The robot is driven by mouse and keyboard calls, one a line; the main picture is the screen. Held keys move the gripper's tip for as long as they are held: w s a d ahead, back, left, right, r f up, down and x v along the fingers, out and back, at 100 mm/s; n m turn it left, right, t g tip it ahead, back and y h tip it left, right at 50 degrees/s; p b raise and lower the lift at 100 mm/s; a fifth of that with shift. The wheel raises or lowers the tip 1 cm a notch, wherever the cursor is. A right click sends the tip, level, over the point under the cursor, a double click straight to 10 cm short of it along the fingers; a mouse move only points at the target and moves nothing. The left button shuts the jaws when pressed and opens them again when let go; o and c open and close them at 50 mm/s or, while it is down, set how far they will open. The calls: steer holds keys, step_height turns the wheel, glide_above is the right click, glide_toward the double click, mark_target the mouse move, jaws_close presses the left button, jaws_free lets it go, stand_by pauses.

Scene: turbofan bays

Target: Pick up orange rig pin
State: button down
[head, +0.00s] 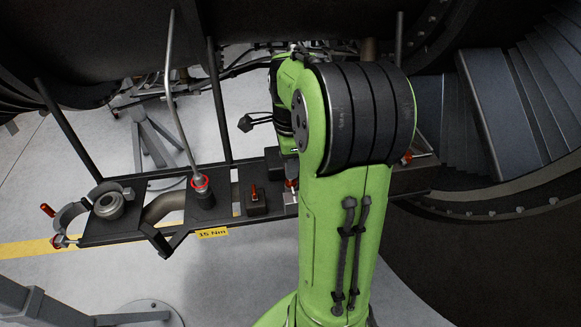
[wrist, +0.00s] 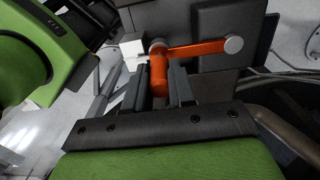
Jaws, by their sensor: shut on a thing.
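The orange rig pin (wrist: 159,76) shows in the wrist view as a short orange cylinder with an orange arm running right to a round silver end. My gripper (wrist: 160,90) is shut on the cylinder, with one dark finger on each side of it. The pin is still close against a dark block (wrist: 210,18) and a small white block; I cannot tell whether it is seated there. In the head view my green arm hides the gripper. A small orange-red part (head: 291,184) shows at the arm's left edge; I cannot tell if it is the same pin.
A dark tray rail (head: 150,235) with a "15 Nm" label carries a clamp ring (head: 108,205), a red-ringed tool with a long rod (head: 201,190), and a dark block with an orange lever (head: 255,200). Dark engine casing curves above and right.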

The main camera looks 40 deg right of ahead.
step_height(320, 180, up, 17)
steer(key=p, duration=0.3)
steer(key=shift+f+p, duration=0.15)
steer(key=shift+p, duration=0.15)
steer(key=shift+f, duration=0.15)
